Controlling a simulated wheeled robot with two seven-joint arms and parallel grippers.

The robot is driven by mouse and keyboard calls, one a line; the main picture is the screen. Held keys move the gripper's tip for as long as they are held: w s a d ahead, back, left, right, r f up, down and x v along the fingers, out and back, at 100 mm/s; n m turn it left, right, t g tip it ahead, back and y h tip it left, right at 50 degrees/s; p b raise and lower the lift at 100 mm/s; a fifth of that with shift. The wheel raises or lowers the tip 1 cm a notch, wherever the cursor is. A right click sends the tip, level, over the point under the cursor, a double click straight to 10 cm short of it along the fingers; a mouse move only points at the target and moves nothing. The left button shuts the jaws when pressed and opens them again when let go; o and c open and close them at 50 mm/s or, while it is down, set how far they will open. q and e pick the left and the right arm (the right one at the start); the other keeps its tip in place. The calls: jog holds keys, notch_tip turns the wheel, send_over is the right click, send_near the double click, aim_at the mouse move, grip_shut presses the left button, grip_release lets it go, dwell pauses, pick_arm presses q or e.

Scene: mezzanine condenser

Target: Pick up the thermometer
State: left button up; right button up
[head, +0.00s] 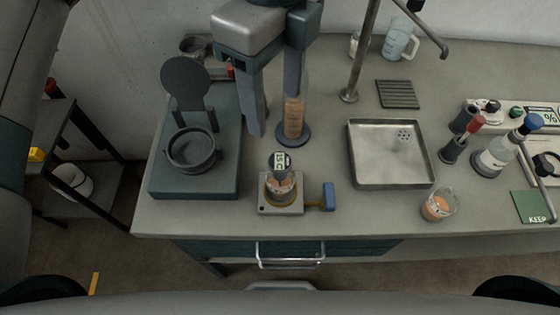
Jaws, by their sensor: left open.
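The thermometer (280,161) has a small round dark head with a pale readout that appears to say 15 C. It sits over a small vessel (283,188) holding brownish contents, on a square grey base (281,208) near the bench's front edge. Its lower part is hidden or too small to make out. My left gripper (277,105) comes down from the top, beyond the thermometer in the picture. Its fingers are apart, and it is clear of the thermometer. My right gripper is out of the picture.
A tall cylinder (294,118) with orange-brown liquid stands close to my left gripper's right finger. A blue-handled part (328,196) juts right from the square base. A metal sink (391,177), a beaker (439,204) and a teal stand (222,180) flank it.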

pick_arm(q)
jog(key=p, duration=0.3)
send_over(281, 161)
jog(key=f, duration=1.2)
jog(key=shift+s+a+f, duration=0.1)
jog(key=shift+s+a, duration=0.05)
jog(key=shift+a, duration=0.25)
jog(key=shift+d+f, duration=0.1)
jog(key=shift+f, duration=0.35)
jog(key=f+p, duration=0.1)
jog(key=f, duration=0.2)
jog(key=shift+d, duration=0.2)
jog(key=shift+f, duration=0.65)
jog(key=shift+c, duration=0.6)
jog(key=c, duration=1.1)
